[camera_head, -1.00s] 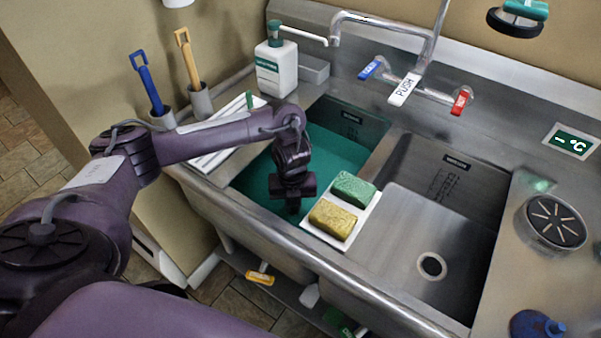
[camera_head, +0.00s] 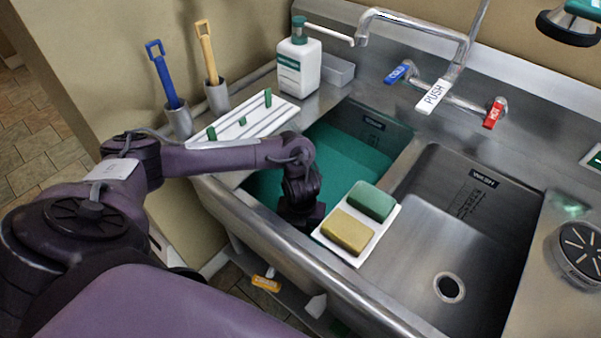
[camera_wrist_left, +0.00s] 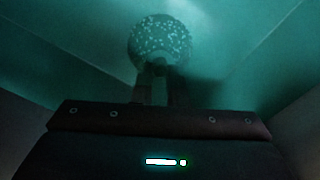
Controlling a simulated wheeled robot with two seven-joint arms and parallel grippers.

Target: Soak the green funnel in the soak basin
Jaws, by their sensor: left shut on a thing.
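The soak basin (camera_head: 372,126) is the left sink compartment and holds teal liquid. My left gripper (camera_head: 302,214) reaches down into its near part, and its fingertips are hidden from the head view. In the left wrist view, the gripper's fingers (camera_wrist_left: 158,82) are shut on a round, pale-speckled green thing, taken as the green funnel (camera_wrist_left: 160,38). It looks teal and dim, with the basin walls around it. How deep it sits in the liquid I cannot tell. My right gripper is not in view.
A white tray (camera_head: 352,258) with a yellow sponge (camera_head: 347,232) and a green sponge (camera_head: 372,201) lies right of my gripper. A white rack (camera_head: 270,128), soap bottle (camera_head: 299,65) and tap (camera_head: 415,30) stand behind. The right sink (camera_head: 415,255) is empty.

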